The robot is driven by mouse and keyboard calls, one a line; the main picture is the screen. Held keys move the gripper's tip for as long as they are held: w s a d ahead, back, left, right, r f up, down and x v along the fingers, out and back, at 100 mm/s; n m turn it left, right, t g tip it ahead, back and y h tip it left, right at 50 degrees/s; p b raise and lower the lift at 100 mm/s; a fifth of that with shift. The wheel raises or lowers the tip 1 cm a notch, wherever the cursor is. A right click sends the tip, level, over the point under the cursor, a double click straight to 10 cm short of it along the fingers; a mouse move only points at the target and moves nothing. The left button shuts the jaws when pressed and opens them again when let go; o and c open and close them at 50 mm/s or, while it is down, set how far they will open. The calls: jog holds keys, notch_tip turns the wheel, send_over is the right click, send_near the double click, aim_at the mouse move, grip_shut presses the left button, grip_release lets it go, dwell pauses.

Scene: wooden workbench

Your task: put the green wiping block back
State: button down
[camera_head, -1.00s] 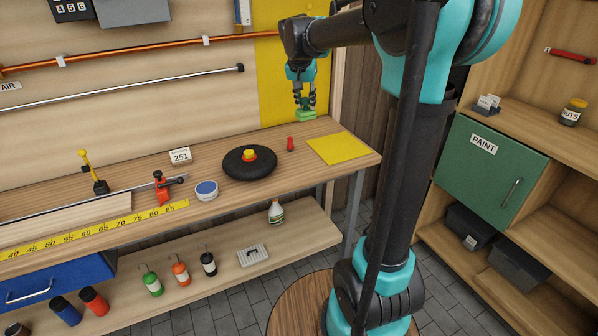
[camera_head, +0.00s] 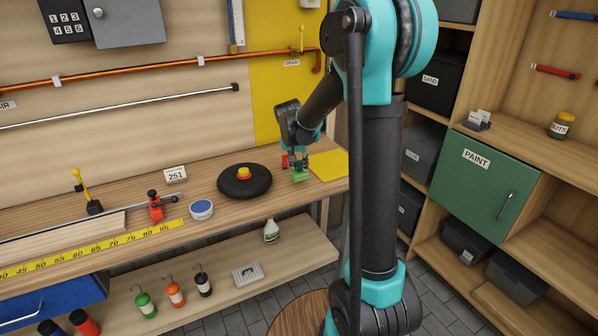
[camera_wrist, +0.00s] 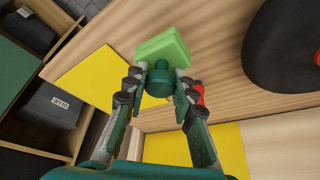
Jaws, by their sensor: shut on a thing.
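The green wiping block (camera_head: 300,176) is in my gripper (camera_head: 298,165), low over the workbench between the black disc and the yellow mat in the head view. In the wrist view, my gripper (camera_wrist: 157,88) is shut on the round knob of the green block (camera_wrist: 163,48). I cannot tell whether the block touches the bench top. The yellow mat (camera_head: 330,164) lies flat at the bench's right end, just right of the block; it also shows in the wrist view (camera_wrist: 95,75).
A black disc with a yellow and red knob (camera_head: 244,181) is left of the block. A small red object (camera_head: 284,160) stands close behind my gripper. A round blue-and-white tin (camera_head: 201,209) is further left.

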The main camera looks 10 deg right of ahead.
aim_at(299, 171)
jog(key=shift+f, duration=1.4)
jog(key=shift+f, duration=0.1)
jog(key=c, duration=1.3)
grip_release()
jog(key=shift+o, duration=0.2)
jog(key=v, duration=1.2)
jog(key=s+d+f+n, duration=0.1)
jog(key=s+f, duration=0.3)
jog(key=s, duration=0.4)
jog(key=s+d+f+n+y, duration=0.1)
jog(key=s+d+f+n, duration=0.1)
jog(key=s+f, duration=0.3)
jog(key=s+d+f+n+y, duration=0.1)
jog(key=s+f, duration=0.4)
jog(key=s, duration=0.8)
jog(key=shift+s+d+n, duration=0.15)
jog(key=shift+d+n, duration=0.55)
jog(key=shift+d, duration=0.3)
jog(key=shift+f, duration=0.1)
